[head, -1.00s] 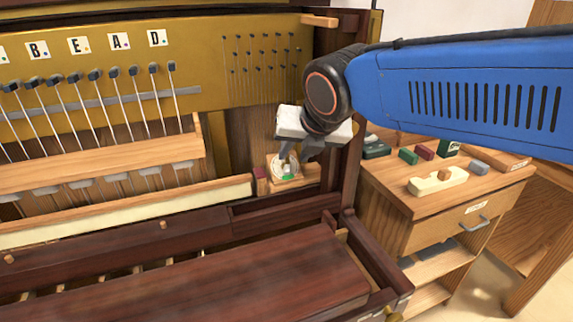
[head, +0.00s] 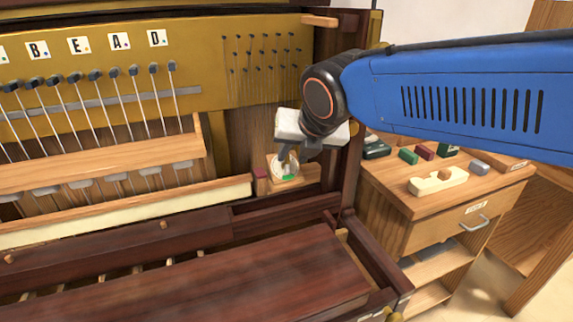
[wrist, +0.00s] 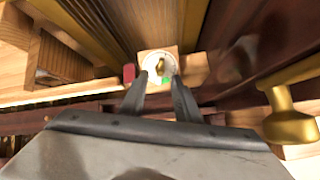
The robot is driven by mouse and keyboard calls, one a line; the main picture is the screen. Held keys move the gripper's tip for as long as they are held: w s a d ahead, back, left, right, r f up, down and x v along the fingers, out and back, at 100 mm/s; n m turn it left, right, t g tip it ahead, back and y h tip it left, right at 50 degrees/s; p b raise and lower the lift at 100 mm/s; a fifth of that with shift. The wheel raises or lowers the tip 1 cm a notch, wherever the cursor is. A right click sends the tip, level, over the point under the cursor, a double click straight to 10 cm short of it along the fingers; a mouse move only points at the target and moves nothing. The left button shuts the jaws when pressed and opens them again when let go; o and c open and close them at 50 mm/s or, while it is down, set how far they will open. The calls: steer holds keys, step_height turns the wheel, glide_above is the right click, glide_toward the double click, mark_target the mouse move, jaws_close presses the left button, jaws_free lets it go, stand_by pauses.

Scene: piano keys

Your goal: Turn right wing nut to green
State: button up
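A round white dial (head: 279,172) with a green mark at its lower edge sits on a small wooden block inside the right end of the piano case. In the wrist view the dial (wrist: 153,77) carries a brass wing nut (wrist: 160,64) at its middle, with the green patch (wrist: 168,79) below it. My gripper (wrist: 159,80) is open, its two dark fingers apart, with the tips at the near side of the dial, one to each side. The nut shows between and just beyond the tips. In the head view my gripper (head: 287,155) partly hides the dial and nut.
A dark red block (head: 260,173) sits just left of the dial. The case's dark right post (head: 352,180) stands close on the right. In the wrist view a brass knob (wrist: 290,128) is at the right. A side table (head: 400,195) holds several small blocks.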

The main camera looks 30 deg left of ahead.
mark_target(288, 162)
steer(key=shift+x, duration=2.85)
steer(key=shift+s+d+r, duration=0.3)
steer(key=shift+d+r, duration=0.05)
steer(key=shift+r, duration=0.2)
jaws_close()
